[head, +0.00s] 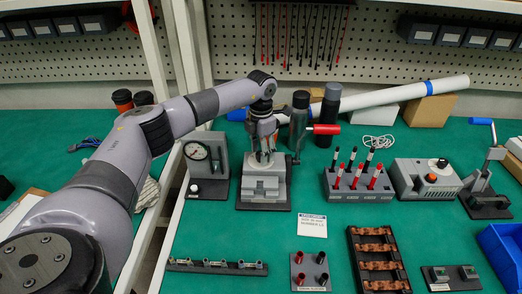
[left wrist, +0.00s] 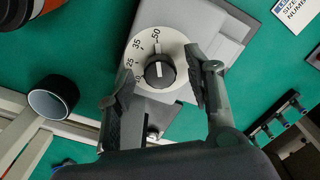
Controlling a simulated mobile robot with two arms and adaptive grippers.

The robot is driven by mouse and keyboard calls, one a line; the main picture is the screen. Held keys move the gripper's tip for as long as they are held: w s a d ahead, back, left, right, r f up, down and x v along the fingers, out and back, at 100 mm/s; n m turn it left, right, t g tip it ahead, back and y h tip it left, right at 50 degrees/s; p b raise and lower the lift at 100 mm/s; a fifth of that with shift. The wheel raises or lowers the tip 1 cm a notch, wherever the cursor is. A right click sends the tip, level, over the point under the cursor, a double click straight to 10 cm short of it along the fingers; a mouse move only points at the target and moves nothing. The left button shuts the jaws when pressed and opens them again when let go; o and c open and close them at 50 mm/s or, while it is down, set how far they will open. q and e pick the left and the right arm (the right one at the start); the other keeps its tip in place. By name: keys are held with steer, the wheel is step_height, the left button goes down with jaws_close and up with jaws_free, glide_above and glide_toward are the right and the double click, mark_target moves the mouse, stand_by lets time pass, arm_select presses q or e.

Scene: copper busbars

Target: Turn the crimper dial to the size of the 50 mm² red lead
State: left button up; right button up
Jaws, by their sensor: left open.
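My left gripper (head: 264,152) is above the crimper. In the wrist view its open fingers (left wrist: 154,84) stand either side of the knob, apart from it. Red and black leads (head: 355,177) stand in a grey block. My right gripper is not in view.
A gauge (head: 206,165) stands close left of the crimper. Dark cylinders (head: 329,115) stand behind it, near a long white tube (head: 400,95). A printed card (head: 313,226) lies in front. A busbar tray (head: 378,260) is at front right.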

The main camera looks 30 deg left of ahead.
arm_select(q)
step_height(320, 180, up, 12)
stand_by(0.4)
steer(key=shift+f, duration=0.15)
stand_by(0.3)
